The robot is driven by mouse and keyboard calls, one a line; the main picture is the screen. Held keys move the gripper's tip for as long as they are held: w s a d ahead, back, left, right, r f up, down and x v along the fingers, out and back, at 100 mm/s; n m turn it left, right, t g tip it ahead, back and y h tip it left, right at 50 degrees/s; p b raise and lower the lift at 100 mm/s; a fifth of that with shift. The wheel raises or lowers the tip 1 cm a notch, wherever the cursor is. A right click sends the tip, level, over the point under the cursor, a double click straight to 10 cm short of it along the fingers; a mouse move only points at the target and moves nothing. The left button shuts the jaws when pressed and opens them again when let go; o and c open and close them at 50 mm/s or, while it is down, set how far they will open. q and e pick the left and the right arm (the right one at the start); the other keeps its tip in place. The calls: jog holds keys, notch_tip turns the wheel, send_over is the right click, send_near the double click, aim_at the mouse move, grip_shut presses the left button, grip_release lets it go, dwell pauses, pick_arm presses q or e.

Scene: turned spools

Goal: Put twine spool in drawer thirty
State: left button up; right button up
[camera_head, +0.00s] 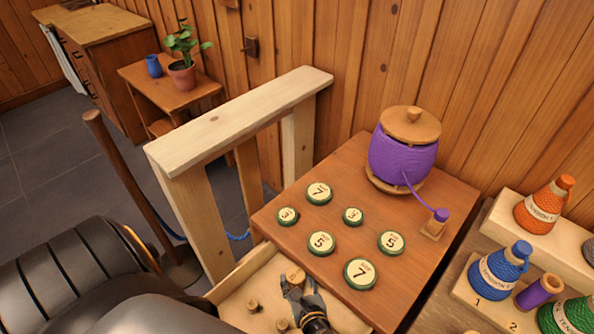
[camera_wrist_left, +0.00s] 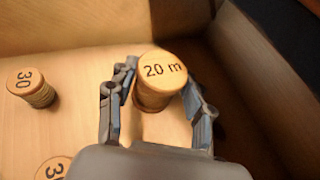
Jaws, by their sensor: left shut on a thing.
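My left gripper (camera_head: 298,288) is inside an open, pale wooden drawer (camera_head: 268,290) and is shut on a turned wooden spool (camera_head: 295,273). In the left wrist view this spool (camera_wrist_left: 163,72) stands upright between the two fingers (camera_wrist_left: 158,95), and its top reads "20 m". I cannot tell whether it touches the drawer floor. A spool marked 30 (camera_wrist_left: 32,88) stands to the left in the drawer, and a second one (camera_wrist_left: 54,168) is partly cut off at the bottom edge. Small spools (camera_head: 253,305) also show in the head view. My right gripper is not in view.
The brown cabinet top (camera_head: 290,220) above the drawer bears several round numbered green-rimmed discs (camera_head: 361,273) and a purple twine pot (camera_head: 402,150). Labelled cones (camera_head: 497,272) stand on shelves at the right. A pale wooden frame (camera_head: 240,120) rises behind the drawer.

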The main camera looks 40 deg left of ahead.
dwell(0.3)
pick_arm(q)
jog(key=o, duration=1.2)
jog(key=shift+f, duration=0.1)
jog(key=v, duration=1.2)
